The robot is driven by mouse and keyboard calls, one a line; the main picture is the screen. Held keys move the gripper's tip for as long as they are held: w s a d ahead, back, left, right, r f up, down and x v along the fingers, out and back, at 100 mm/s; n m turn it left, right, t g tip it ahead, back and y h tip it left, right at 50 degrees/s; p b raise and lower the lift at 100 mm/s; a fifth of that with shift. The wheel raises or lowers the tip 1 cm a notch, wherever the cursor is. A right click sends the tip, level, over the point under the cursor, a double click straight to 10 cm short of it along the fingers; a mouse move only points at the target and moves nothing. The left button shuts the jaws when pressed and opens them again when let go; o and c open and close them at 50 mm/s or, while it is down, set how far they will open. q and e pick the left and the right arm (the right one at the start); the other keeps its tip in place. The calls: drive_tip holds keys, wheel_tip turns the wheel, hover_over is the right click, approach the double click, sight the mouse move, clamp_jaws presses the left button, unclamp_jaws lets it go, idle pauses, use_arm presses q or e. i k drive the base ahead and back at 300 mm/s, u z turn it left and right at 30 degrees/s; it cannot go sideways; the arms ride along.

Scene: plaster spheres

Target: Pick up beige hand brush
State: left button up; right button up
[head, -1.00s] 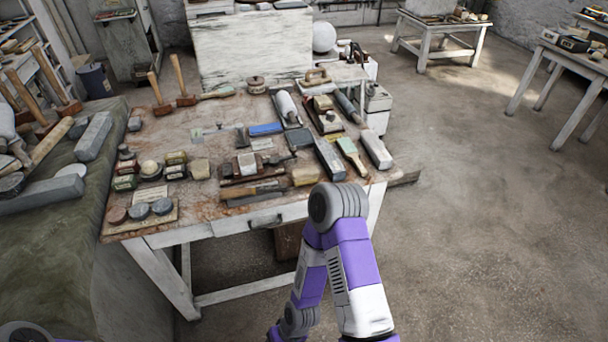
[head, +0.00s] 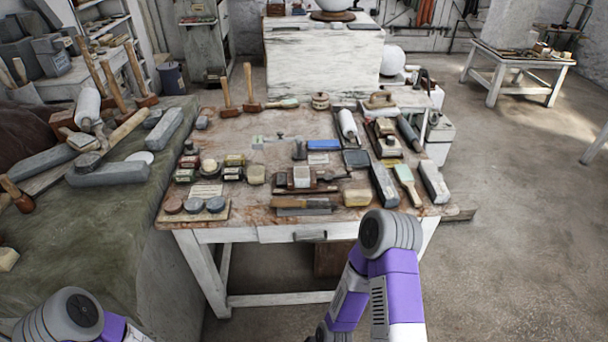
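A worn wooden table (head: 225,135) covered with tools stands in front of me. Near its right front lies a flat brush-like tool (head: 408,184) with a pale greenish part and a beige part, between long grey blocks. A similar slim brush-like tool (head: 283,104) lies at the back, right of the mallets. I cannot tell for certain which one is the beige hand brush. Both lie apart from my arms. Purple-and-white links of my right arm show at the lower middle, and part of my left arm at the lower left. Neither gripper is in view.
Mallets (head: 249,88), a white roller (head: 347,126), a blue block (head: 324,145) and a yellowish block (head: 357,197) crowd the tabletop. A green cloth-covered bench (head: 110,225) stands at the left. The floor (head: 530,230) at the right is open.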

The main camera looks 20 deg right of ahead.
sight(356, 196)
drive_tip(key=k, duration=0.5)
drive_tip(key=z, duration=1.75)
drive_tip(key=i, duration=1.5)
drive_tip(key=u, duration=2.25)
